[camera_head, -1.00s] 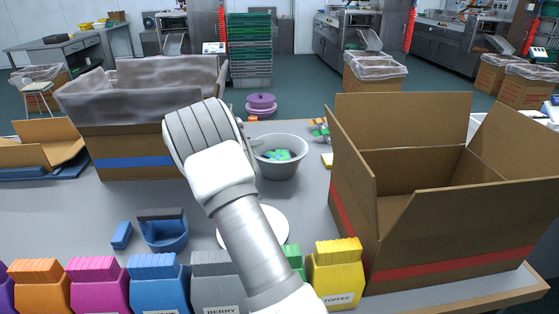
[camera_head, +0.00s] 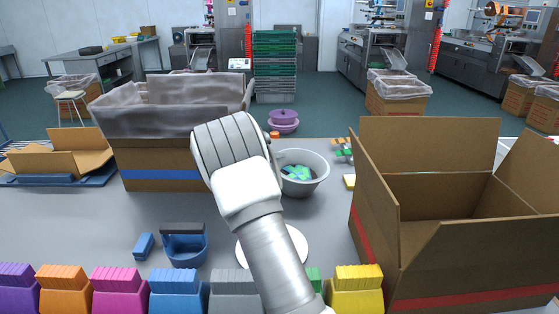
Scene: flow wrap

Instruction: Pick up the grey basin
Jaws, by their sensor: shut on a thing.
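The grey basin (camera_head: 316,184) is a round bowl with green and blue wrapped pieces (camera_head: 298,173) inside. It is upright beyond a white disc, in the middle of the view. My gripper (camera_head: 275,160) is at the basin's left rim. My own white wrist hides most of the fingers. The gripper is shut on the basin's rim, though the contact itself is mostly hidden.
An open cardboard box with a red stripe (camera_head: 450,290) stands close on the right. A lined box with a blue stripe (camera_head: 150,178) stands on the left. A blue scoop (camera_head: 186,249), a white disc (camera_head: 292,243) and a row of coloured bags (camera_head: 120,290) lie nearer.

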